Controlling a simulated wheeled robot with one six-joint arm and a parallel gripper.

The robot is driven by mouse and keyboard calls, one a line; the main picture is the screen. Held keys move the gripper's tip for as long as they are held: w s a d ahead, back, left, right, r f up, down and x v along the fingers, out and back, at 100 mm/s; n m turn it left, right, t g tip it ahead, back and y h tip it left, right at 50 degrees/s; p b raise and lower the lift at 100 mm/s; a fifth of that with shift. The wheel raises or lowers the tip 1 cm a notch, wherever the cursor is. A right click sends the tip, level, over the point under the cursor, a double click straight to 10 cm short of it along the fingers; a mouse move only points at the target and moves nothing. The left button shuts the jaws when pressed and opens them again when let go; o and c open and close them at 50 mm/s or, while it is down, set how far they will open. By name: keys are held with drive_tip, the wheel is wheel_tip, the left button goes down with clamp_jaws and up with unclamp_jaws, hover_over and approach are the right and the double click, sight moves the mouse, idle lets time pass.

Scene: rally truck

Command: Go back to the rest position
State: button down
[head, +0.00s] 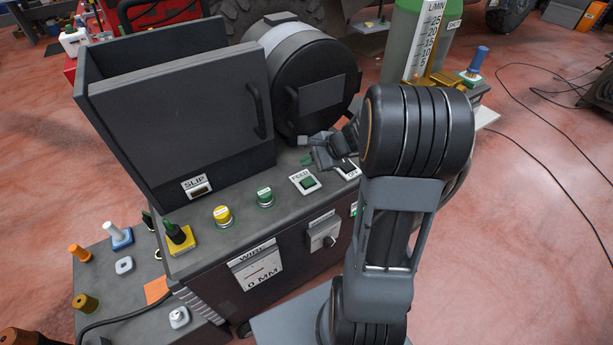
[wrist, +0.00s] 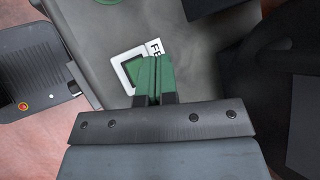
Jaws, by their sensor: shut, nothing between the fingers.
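My gripper (head: 322,158) is over the right part of the dark machine's top, near the round drum, partly hidden behind my arm. In the wrist view its two green fingertips (wrist: 153,80) are together and hold nothing. They overlap the white-framed FEED switch (wrist: 130,68) in that view; I cannot tell whether they touch it. In the head view the FEED switch (head: 305,182) has a dark green rocker and lies just below and left of the gripper. Another labelled switch (head: 347,169) is partly hidden beside the gripper.
The machine top also holds a green button (head: 265,197), a yellow button (head: 222,215) and a green-handled lever (head: 178,236). A tall dark box (head: 185,110) and a round drum (head: 305,80) rise behind. A gauge cylinder (head: 420,45) stands back right. Cables cross the right floor.

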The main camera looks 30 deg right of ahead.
drive_tip(key=s+a+r+n+g+h, duration=0.1)
drive_tip(key=s+a+r+n+h, duration=0.2)
drive_tip(key=s+n, duration=0.4)
drive_tip(key=s+a+r+n+h, duration=0.3)
drive_tip(key=s+a+r+n, duration=0.2)
drive_tip(key=s+n, duration=0.3)
drive_tip(key=shift+s+a+r+n+g+h, duration=0.25)
drive_tip(key=shift+a+r+n+g+h, duration=0.2)
drive_tip(key=shift+n, duration=0.75)
